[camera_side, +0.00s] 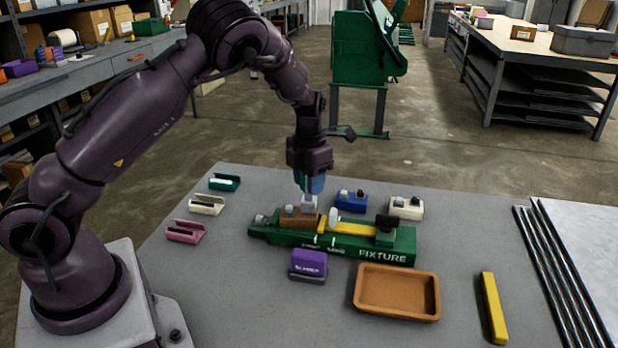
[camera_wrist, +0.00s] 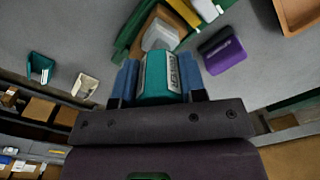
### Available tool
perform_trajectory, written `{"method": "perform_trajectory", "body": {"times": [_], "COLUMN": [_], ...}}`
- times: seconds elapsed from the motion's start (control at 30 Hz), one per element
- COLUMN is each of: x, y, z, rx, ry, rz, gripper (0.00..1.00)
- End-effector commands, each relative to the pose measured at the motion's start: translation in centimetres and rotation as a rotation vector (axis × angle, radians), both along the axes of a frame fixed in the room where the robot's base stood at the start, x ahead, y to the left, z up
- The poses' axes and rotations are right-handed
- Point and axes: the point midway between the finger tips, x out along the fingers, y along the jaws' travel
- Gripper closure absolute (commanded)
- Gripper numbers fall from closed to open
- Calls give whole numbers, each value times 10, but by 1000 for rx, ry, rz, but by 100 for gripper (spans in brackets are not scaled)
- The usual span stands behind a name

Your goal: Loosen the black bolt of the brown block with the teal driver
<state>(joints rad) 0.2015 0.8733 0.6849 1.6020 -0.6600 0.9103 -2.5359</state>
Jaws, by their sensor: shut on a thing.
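My gripper (camera_side: 312,184) points down over the left part of the green fixture (camera_side: 290,242). In the wrist view its blue fingers (camera_wrist: 160,82) are shut on the teal driver (camera_wrist: 163,76), one finger on each side. The driver's pale grey head (camera_wrist: 160,36) points away from my wrist, at the brown block (camera_wrist: 174,18). In the side view the brown block (camera_side: 296,220) sits on the fixture, with the grey head (camera_side: 309,202) right above or against its right part. I cannot tell whether they touch. The black bolt cannot be made out.
A yellow piece (camera_side: 355,229) lies on the fixture to the right. Blue (camera_side: 351,203) and cream (camera_side: 405,210) blocks stand behind. A purple object (camera_side: 309,262) and brown tray (camera_side: 375,313) are in front. Teal (camera_side: 224,184), white (camera_side: 207,206) and pink (camera_side: 186,233) holders stand left. A yellow bar (camera_side: 494,310) lies right.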

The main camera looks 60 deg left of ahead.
Motion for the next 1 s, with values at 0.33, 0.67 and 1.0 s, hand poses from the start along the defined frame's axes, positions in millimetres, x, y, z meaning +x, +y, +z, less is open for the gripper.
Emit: {"method": "perform_trajectory", "body": {"times": [0.33, 0.67, 1.0], "x": [0, 0, 0], "y": [0, 0, 1], "z": [0, 0, 0], "rx": [0, 0, 1], "ry": [0, 0, 1], "rz": [8, 300, 379], "gripper": [86, 86, 86]}}
